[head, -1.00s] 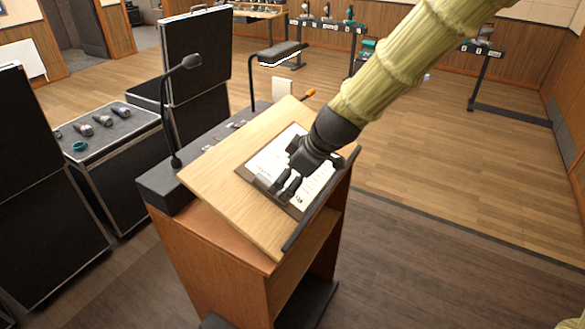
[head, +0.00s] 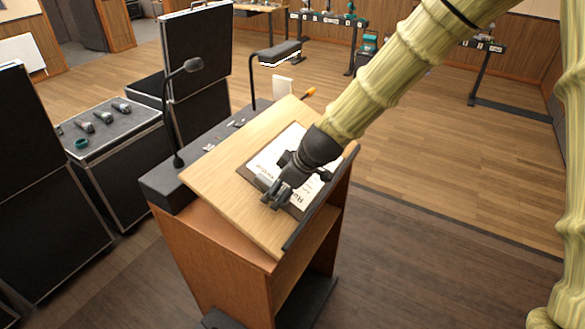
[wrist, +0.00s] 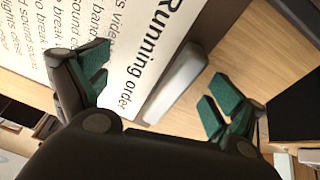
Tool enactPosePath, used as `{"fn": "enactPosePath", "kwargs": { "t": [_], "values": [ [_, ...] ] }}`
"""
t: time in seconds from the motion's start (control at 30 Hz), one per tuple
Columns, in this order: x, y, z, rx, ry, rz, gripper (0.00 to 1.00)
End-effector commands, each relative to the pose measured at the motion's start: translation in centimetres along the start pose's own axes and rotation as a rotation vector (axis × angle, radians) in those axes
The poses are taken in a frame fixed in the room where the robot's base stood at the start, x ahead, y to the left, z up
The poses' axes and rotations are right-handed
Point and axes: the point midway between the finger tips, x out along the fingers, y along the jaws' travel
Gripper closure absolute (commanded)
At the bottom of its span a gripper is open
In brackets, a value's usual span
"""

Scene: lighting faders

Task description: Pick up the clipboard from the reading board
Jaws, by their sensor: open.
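The clipboard (head: 258,174) lies on the slanted wooden reading board (head: 217,172) of the lectern, a white printed sheet on its dark backing. In the wrist view the sheet (wrist: 150,48) reads "Running order", and a grey clip (wrist: 176,83) sits at the clipboard's edge. My gripper (head: 275,201) is over the clipboard's lower left edge in the head view and hides part of it. In the wrist view my gripper (wrist: 152,88) is open, with its green-padded fingers on either side of the clip. I cannot tell whether they touch anything.
A dark ledge (head: 318,200) runs along the reading board's lower edge. A gooseneck microphone (head: 193,65) and a lamp (head: 279,52) stand behind the board. A black case (head: 118,137) with several microphones is at the left.

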Motion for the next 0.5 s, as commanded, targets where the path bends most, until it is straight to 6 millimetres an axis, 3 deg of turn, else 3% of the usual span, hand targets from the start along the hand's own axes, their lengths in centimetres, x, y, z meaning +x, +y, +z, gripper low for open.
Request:
{"fn": "enactPosePath", "kwargs": {
  "t": [0.07, 0.5],
  "values": [
    [0.01, 0.00, 0.00, 0.000, 0.000, 0.000, 0.11],
    [0.01, 0.01, 0.00, 0.000, 0.000, 0.000, 0.91]
  ]
}}
